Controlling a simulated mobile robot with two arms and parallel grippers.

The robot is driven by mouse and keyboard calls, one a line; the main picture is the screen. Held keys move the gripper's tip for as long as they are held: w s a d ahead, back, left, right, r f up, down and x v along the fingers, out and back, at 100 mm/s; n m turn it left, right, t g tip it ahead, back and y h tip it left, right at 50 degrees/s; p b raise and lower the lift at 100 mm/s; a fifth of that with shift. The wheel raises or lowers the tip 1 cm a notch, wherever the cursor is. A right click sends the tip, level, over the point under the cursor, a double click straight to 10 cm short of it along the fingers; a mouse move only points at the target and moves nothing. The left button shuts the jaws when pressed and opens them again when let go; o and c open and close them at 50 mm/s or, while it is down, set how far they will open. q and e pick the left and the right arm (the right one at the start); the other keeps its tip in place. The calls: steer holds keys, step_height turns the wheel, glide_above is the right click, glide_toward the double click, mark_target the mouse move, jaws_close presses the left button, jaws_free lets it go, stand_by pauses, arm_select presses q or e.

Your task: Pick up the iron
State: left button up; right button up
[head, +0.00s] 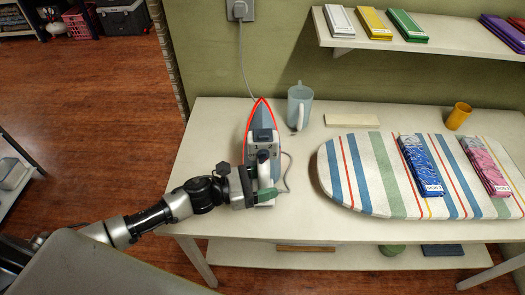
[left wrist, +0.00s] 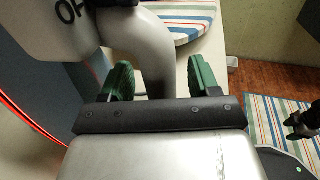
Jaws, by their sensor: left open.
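The iron (head: 260,117), grey and white with a red edge, lies on the white table with its tip toward the wall. My left gripper (head: 266,178) is over the heel end of the iron, at its handle. In the left wrist view, the green fingers of my left gripper (left wrist: 160,78) are apart, and the grey handle of the iron (left wrist: 152,55) passes between them. A gap shows between the handle and the right finger; contact with the left finger cannot be told.
A striped ironing board (head: 378,180) with blue folded cloth (head: 420,166) and pink folded cloth (head: 485,166) lies to the right. A pale jug (head: 299,106) stands behind the iron. The cord (head: 242,60) runs to a wall outlet. A shelf (head: 350,40) overhangs the table's back.

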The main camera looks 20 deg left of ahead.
arm_select(q)
jaws_close()
steer(key=shift+w+r, duration=0.1)
steer(key=shift+r, duration=0.1)
steer(key=shift+r, duration=0.1)
